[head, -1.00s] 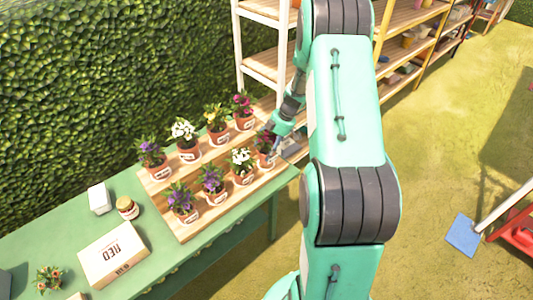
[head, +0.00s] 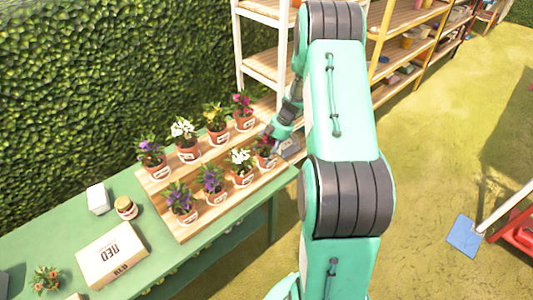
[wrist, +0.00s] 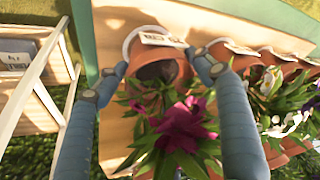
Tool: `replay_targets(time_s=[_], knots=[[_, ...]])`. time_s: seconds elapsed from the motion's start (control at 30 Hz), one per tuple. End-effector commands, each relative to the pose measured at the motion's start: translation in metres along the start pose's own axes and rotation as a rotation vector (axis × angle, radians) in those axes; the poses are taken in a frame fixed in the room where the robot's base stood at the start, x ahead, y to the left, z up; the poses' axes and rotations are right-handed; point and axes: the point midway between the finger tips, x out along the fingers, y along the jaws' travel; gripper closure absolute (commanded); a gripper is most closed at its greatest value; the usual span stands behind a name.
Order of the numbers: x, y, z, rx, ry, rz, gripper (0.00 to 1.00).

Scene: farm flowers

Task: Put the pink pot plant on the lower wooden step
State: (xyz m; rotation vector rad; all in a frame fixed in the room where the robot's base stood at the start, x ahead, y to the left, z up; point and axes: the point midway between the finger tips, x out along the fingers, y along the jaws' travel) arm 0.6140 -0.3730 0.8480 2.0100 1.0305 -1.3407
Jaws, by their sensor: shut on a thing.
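The pink pot plant (head: 264,152) is at the right end of the lower wooden step (head: 184,234), beside a white-flowered pot. In the wrist view its magenta flowers (wrist: 185,128) hang in front of the terracotta pot (wrist: 172,47), which has a white label. My gripper (wrist: 160,70) is shut on this pot, one finger on each side near the rim. In the head view my gripper (head: 273,143) is small and partly merged with the plant. The pot looks upright and at the step's level; I cannot tell whether its base touches the wood.
White-flowered (head: 240,166) and purple-flowered pots (head: 211,185) stand along the lower step. The upper step holds several pots, including another pink-flowered one (head: 243,112). A box (head: 111,256) and a jar (head: 125,207) stand on the green table (head: 60,232). Shelves (head: 262,66) rise behind.

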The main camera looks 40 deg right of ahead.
Motion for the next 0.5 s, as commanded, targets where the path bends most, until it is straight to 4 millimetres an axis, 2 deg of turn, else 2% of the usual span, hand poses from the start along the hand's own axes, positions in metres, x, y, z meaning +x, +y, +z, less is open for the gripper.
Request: replay_targets(time_s=[0.37, 0.4, 0.5], knots=[[0.0008, 0.0009, 0.0004, -0.001, 0.000, 0.002, 0.74], [0.0018, 0.0004, 0.0008, 0.000, 0.000, 0.001, 0.30], [0.0010, 0.0004, 0.0005, 0.000, 0.000, 0.001, 0.13]])
